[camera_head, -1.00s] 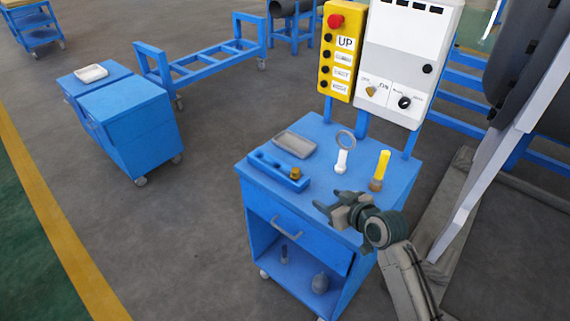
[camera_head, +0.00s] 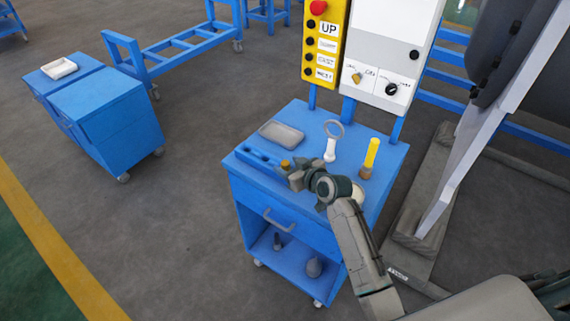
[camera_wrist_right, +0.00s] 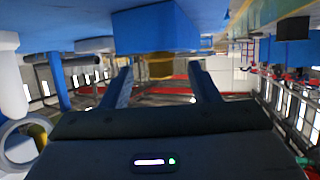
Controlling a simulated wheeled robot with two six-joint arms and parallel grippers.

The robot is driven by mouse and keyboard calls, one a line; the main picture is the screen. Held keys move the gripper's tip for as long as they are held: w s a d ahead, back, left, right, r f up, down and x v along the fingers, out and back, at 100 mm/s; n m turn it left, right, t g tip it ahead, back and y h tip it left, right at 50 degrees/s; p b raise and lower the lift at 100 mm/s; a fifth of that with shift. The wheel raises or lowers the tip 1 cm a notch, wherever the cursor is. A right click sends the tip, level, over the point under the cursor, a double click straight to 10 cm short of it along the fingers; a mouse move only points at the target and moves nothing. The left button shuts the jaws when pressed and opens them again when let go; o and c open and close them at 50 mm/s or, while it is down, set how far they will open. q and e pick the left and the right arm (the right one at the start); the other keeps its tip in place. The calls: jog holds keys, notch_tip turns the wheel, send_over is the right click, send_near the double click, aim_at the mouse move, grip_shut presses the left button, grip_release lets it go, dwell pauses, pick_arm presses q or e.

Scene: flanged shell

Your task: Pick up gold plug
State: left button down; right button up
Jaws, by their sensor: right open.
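The gold plug (camera_head: 286,163) stands at the right end of the blue block (camera_head: 255,155) on top of the blue cart (camera_head: 320,172). My right gripper (camera_head: 290,174) is open just in front of the plug and partly covers it and the block. In the right wrist view, which looks upside down, the plug (camera_wrist_right: 156,68) shows between the two spread fingers (camera_wrist_right: 160,80), beyond or level with their tips, below the blue block (camera_wrist_right: 155,30). I cannot tell whether a finger touches it. My left gripper is not in view.
A grey tray (camera_head: 282,135), a white ring-ended tool (camera_head: 331,150) and a yellow-handled tool (camera_head: 370,157) are on the cart top. A control panel (camera_head: 325,45) rises behind. A second blue cart (camera_head: 108,112) stands to the left.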

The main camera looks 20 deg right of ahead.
aim_at(285, 164)
jog(key=shift+x, duration=0.9)
jog(key=shift+w+a+f, duration=0.1)
jog(key=shift+w, duration=0.15)
jog(key=shift+c, duration=0.6)
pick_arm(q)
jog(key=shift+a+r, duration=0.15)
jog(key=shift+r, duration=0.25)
pick_arm(e)
jog(key=c, duration=0.9)
